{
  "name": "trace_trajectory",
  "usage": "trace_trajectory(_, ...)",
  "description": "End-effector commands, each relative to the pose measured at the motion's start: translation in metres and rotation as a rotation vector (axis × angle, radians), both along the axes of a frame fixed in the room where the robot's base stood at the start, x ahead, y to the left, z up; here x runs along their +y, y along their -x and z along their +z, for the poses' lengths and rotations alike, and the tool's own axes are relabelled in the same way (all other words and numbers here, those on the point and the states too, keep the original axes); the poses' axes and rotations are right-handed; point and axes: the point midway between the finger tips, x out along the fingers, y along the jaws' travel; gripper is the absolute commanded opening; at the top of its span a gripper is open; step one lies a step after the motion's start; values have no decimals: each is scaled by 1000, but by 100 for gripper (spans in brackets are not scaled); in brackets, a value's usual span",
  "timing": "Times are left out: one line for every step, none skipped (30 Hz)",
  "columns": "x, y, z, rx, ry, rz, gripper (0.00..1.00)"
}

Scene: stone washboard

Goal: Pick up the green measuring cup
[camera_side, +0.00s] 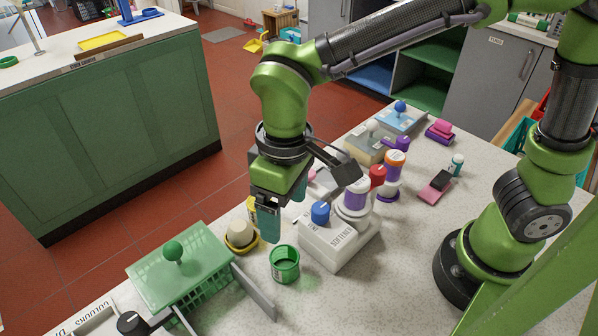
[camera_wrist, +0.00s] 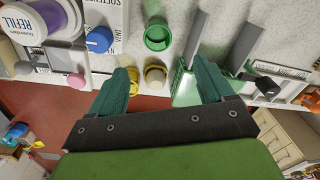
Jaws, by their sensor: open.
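The green measuring cup (camera_side: 284,264) stands upright on the speckled counter in the side view, open at the top and apparently empty. It also shows near the top middle of the wrist view (camera_wrist: 158,35). My gripper (camera_side: 283,212) hangs above the counter, behind and above the cup in the side view, apart from it. In the wrist view my gripper's two teal fingers (camera_wrist: 163,85) are spread wide with nothing held between them. The cup lies beyond the fingertips in that view.
A green basket (camera_side: 182,268) with a knobbed lid stands left of the cup. A yellow dish (camera_side: 241,237) with a cream ball is behind it. A white softener box (camera_side: 338,245) with a blue knob stands close on the right. Bare counter (camera_side: 345,300) lies in front.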

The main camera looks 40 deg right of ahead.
Motion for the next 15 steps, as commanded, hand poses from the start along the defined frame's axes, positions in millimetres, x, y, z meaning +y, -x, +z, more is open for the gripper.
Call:
trace_trajectory(7,-2,-2,7,21,11,81)
trace_trajectory(8,-5,0,6,28,8,81)
trace_trajectory(7,-8,4,2,32,1,81)
trace_trajectory(7,-9,6,1,35,-3,81)
trace_trajectory(6,-8,4,4,39,-6,81)
trace_trajectory(5,-7,0,10,43,-9,81)
trace_trajectory(4,-6,-4,12,45,-10,81)
trace_trajectory(4,-6,-9,14,46,-11,81)
trace_trajectory(4,-6,-17,13,45,-10,81)
trace_trajectory(4,-5,-23,14,46,-9,81)
trace_trajectory(3,-5,-30,15,46,-10,81)
trace_trajectory(4,-6,-39,13,47,-10,81)
trace_trajectory(3,-5,-46,15,46,-10,81)
trace_trajectory(3,-5,-53,15,46,-10,81)
trace_trajectory(3,-5,-61,14,46,-10,81)
